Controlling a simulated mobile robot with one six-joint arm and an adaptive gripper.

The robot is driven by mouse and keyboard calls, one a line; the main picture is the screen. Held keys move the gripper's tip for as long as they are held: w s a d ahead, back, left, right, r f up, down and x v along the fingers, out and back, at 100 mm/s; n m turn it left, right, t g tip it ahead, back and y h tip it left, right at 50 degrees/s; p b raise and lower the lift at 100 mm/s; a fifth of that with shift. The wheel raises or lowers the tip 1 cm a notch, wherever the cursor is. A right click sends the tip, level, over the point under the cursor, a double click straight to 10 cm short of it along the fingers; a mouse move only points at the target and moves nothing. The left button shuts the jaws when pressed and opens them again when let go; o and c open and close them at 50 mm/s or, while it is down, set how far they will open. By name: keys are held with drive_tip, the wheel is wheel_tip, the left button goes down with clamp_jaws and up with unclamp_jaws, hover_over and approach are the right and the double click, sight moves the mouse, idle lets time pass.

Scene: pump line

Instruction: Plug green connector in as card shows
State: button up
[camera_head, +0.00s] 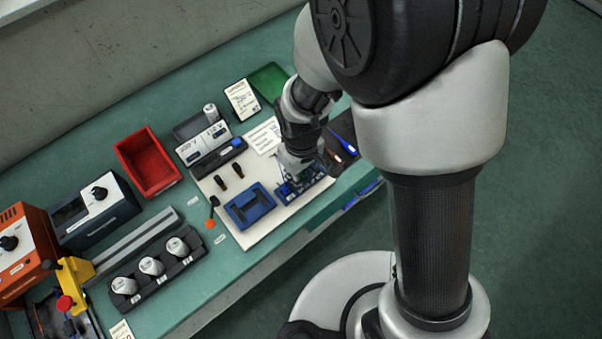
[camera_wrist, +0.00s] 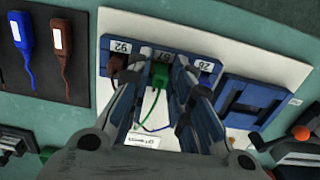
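A green connector (camera_wrist: 159,74) with its cable trailing toward the camera is in the middle of the wrist view. It stands at the middle position of a blue socket block (camera_wrist: 205,66); whether it is fully seated is hidden. My gripper (camera_wrist: 160,70) has one finger on each side of the green connector and looks closed on it. A brown connector (camera_wrist: 115,63) is at the block's left position, by the label 92. The label 28 (camera_wrist: 205,66) marks the right position. In the head view my gripper (camera_head: 290,172) is down at the block. A white card (camera_head: 242,100) stands behind the board, its print too small to read.
A blue cradle (camera_head: 249,205) lies beside the block on the white board (camera_head: 285,212). Blue and brown plugs (camera_wrist: 22,32) lie on a dark mat. A red bin (camera_head: 148,163), a rack of capped cylinders (camera_head: 152,272) and instruments (camera_head: 95,212) fill the bench's left part.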

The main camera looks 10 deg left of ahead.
drive_tip(key=shift+r, duration=0.15)
drive_tip(key=shift+r+p, duration=1.85)
drive_tip(key=shift+r, duration=0.25)
drive_tip(key=shift+o, duration=0.3)
drive_tip(key=o, duration=0.5)
drive_tip(key=shift+r+p, duration=1.25)
drive_tip(key=shift+r, duration=0.25)
